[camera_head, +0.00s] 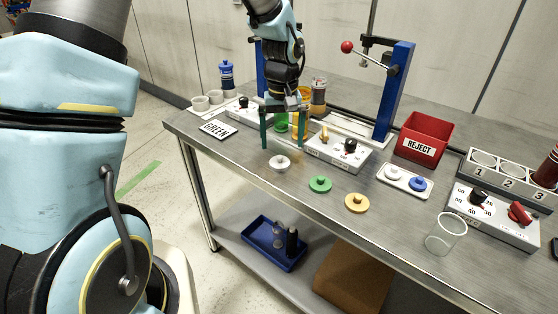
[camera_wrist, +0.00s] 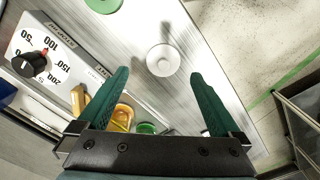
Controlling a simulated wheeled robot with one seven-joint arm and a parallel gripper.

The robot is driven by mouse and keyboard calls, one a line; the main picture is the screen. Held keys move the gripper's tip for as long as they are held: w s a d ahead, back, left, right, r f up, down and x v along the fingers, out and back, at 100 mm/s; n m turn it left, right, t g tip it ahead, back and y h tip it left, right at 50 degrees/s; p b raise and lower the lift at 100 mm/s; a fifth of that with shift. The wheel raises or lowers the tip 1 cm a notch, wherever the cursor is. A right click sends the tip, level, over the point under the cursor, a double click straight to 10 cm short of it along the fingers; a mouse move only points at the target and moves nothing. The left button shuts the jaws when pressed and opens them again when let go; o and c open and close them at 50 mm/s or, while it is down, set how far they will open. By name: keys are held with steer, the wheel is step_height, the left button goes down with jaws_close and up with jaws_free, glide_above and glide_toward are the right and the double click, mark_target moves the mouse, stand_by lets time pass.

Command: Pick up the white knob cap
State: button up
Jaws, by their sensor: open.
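The white knob cap (camera_head: 280,162) is a round disc with a raised knob, lying flat on the grey metal table near its front left edge. In the wrist view the white knob cap (camera_wrist: 163,60) lies beyond the fingertips, between their two lines. My gripper (camera_head: 283,143) has two green fingers pointing down, spread apart and empty, just above and behind the cap in the head view. In the wrist view my gripper (camera_wrist: 160,72) is open with nothing between its fingers.
A green cap (camera_head: 320,184) and a yellow cap (camera_head: 356,203) lie to the right. A control box (camera_head: 337,152) stands close by on the right. A red REJECT bin (camera_head: 424,139) and a clear cup (camera_head: 445,235) stand farther right.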

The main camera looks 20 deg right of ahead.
mark_target(280, 157)
steer(key=shift+w+a+f+p, duration=0.15)
steer(key=shift+f+p, duration=0.45)
steer(key=shift+f, duration=0.85)
steer(key=shift+w+a+f+p, duration=0.15)
steer(key=shift+f+p, duration=0.4)
steer(key=shift+f, duration=0.9)
steer(key=shift+s, duration=0.1)
steer(key=c, duration=1.3)
